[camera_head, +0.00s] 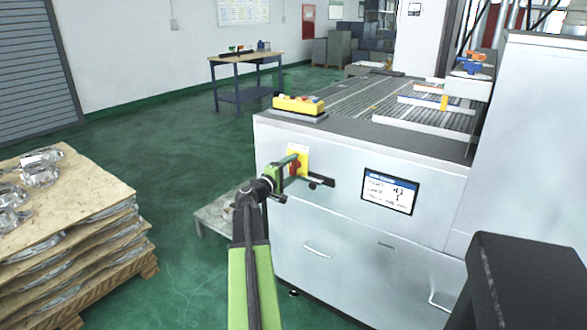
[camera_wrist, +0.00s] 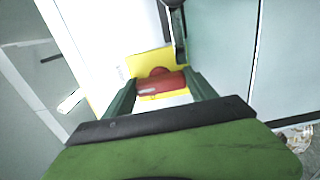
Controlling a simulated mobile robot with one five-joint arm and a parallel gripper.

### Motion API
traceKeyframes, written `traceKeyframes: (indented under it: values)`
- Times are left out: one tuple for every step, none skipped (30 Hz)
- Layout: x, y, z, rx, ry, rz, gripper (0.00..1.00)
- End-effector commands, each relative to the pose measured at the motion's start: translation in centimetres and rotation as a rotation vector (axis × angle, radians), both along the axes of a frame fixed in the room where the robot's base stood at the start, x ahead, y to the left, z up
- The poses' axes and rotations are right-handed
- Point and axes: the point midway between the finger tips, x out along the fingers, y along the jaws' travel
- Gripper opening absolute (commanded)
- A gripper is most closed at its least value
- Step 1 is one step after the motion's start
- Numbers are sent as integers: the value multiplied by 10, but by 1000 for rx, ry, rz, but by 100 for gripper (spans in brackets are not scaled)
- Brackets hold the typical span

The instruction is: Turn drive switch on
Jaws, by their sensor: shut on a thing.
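The drive switch is a red rotary handle (camera_head: 293,168) on a yellow plate (camera_head: 303,156) on the front of the silver machine. In the wrist view the red handle (camera_wrist: 160,84) lies between the two fingers, with the yellow plate (camera_wrist: 143,62) behind it. My gripper (camera_head: 298,172) is at the switch and its fingers (camera_wrist: 162,90) are closed on the red handle. In the head view the gripper hides part of the switch. Any markings on the plate are too small to read.
A screen (camera_head: 389,191) is on the machine front, right of the switch. A yellow control box (camera_head: 299,104) sits on the machine top. A pallet stack (camera_head: 80,245) with metal castings stands at left. A blue table (camera_head: 240,60) stands behind.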

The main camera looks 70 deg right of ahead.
Motion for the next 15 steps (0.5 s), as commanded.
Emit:
traceKeyframes:
  values:
    - [1,2,-1,4,3,1,25]
    - [1,1,-1,5,6,1,25]
    - [1,1,-1,5,9,1,25]
    - [1,1,-1,6,10,1,25]
    - [1,1,-1,6,10,1,25]
    - [1,1,-1,6,11,1,25]
    - [1,1,-1,6,11,1,25]
    - [1,1,-1,6,11,1,25]
    - [1,1,-1,6,11,1,25]
    - [1,1,-1,6,11,1,25]
    - [1,1,-1,6,11,1,25]
    - [1,2,-1,6,11,2,25]
    - [1,2,-1,6,11,2,25]
    - [1,2,-1,6,11,2,67]
    - [1,1,-1,6,10,2,72]
